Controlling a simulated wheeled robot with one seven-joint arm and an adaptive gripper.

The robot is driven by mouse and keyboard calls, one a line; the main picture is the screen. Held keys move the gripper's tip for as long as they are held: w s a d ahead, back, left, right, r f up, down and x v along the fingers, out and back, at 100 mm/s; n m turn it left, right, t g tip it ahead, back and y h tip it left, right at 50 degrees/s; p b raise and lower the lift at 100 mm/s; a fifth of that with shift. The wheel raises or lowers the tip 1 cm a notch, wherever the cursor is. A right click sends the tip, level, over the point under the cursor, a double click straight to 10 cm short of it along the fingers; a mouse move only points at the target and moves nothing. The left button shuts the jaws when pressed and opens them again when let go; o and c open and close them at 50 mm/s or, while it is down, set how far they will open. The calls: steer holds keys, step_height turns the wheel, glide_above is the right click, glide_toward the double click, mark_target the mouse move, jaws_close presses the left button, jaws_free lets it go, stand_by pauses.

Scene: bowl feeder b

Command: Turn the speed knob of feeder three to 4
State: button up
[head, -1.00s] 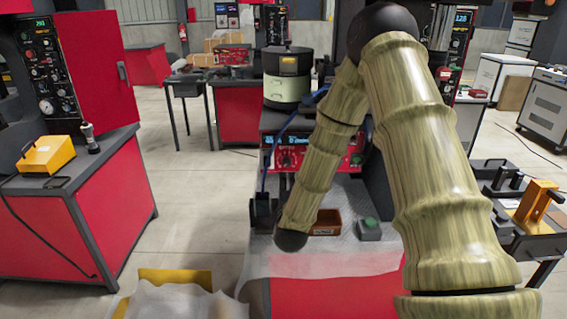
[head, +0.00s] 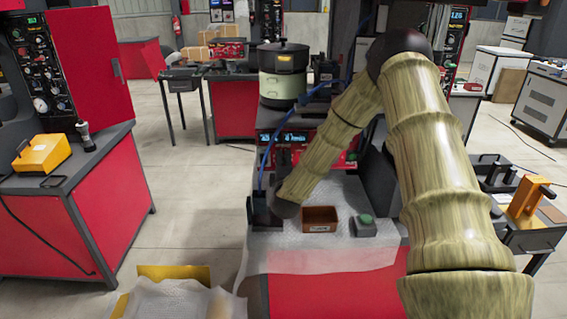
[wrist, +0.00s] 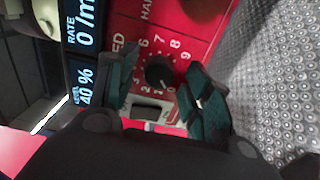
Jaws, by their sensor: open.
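In the wrist view a black speed knob (wrist: 157,73) sits on a red control panel (wrist: 205,20), with white scale numbers around it. My gripper (wrist: 165,85) is open, with one dark teal finger on each side of the knob in the picture. I cannot tell whether either finger touches it. The knob's pointer is too small to read surely. Displays (wrist: 82,60) beside it show RATE and LEVEL 40 %. The feeder bowl (head: 282,85) stands above the panel.
A brown bin (head: 320,219) and a box with a green button (head: 365,226) stand on the bench before the feeder. A dark rocker switch (wrist: 150,110) sits below the knob in the wrist view. A blue cable (head: 268,160) runs left of the panel.

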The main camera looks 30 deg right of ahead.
steer(key=c, duration=1)
steer(key=shift+c, duration=0.2)
